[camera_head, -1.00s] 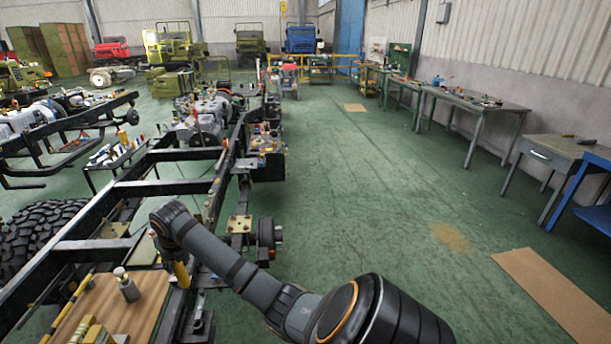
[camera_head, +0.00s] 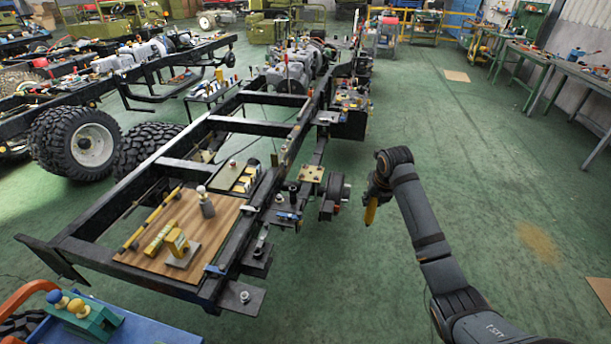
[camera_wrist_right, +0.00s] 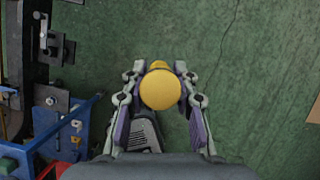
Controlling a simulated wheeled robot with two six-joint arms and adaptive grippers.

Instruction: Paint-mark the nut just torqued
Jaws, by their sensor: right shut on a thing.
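My right gripper (camera_head: 372,205) is shut on a yellow paint marker (camera_head: 370,211), which hangs over the green floor to the right of the chassis frame. In the right wrist view the marker's round yellow end (camera_wrist_right: 160,88) sits between the two fingers of the gripper (camera_wrist_right: 160,100). The black chassis frame (camera_head: 200,292) carries several brackets with nuts and bolts. One nut (camera_head: 244,297) sits on the near corner bracket, and a bolt head or nut (camera_wrist_right: 50,101) shows in the wrist view. I cannot tell which nut was torqued or see any paint mark. My left gripper is out of view.
A wooden board (camera_head: 215,225) with a grey-and-white bottle (camera_head: 206,203) and yellow blocks lies across the frame. A blue cart (camera_head: 140,331) with a green holder stands at the near left.

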